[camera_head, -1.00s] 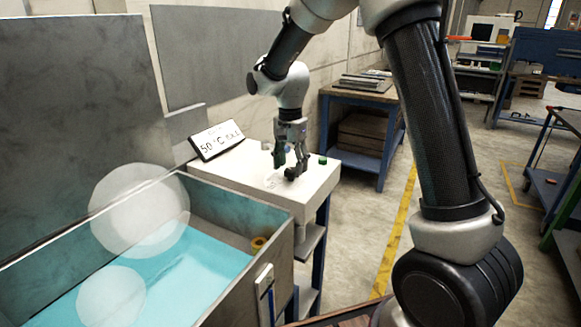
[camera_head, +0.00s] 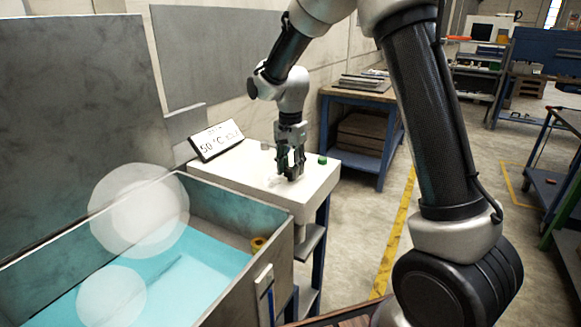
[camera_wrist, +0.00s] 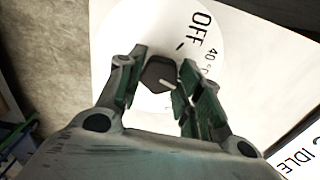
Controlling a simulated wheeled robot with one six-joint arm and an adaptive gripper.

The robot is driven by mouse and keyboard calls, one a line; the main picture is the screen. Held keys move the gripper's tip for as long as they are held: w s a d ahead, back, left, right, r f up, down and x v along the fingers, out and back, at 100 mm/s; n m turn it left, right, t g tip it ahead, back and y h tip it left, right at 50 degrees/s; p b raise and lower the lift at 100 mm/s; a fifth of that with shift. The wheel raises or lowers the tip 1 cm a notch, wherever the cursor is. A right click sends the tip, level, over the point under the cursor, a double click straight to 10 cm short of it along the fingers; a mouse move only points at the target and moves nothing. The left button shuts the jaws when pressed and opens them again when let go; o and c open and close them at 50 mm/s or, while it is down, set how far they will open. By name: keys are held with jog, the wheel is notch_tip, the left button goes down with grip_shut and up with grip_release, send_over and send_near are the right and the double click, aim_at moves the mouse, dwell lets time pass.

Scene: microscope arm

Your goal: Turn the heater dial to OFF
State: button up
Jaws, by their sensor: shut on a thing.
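The heater dial, a dark knob (camera_wrist: 160,73), sits on a round white plate (camera_wrist: 128,35) marked OFF and 40 in the wrist view. A pale line on the knob points down and right in that picture, while OFF is up and right of the knob. My gripper (camera_wrist: 162,72) is shut on the knob, one finger at each side. In the head view my gripper (camera_head: 291,168) points down onto the white bench top (camera_head: 235,180) and largely hides the dial.
A sign reading 50 °C (camera_head: 216,141) stands behind left on the bench top. A small green object (camera_head: 322,160) lies right of my gripper. A metal tank (camera_head: 283,226) with turquoise liquid stands in front. A wooden workbench (camera_head: 360,97) is behind.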

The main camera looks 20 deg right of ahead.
aim_at(291, 169)
jog(key=n, duration=1.1)
jog(key=shift+n, duration=2.2)
jog(key=o, duration=1)
jog(key=shift+o, duration=0.2)
notch_tip(291, 169, up, 12)
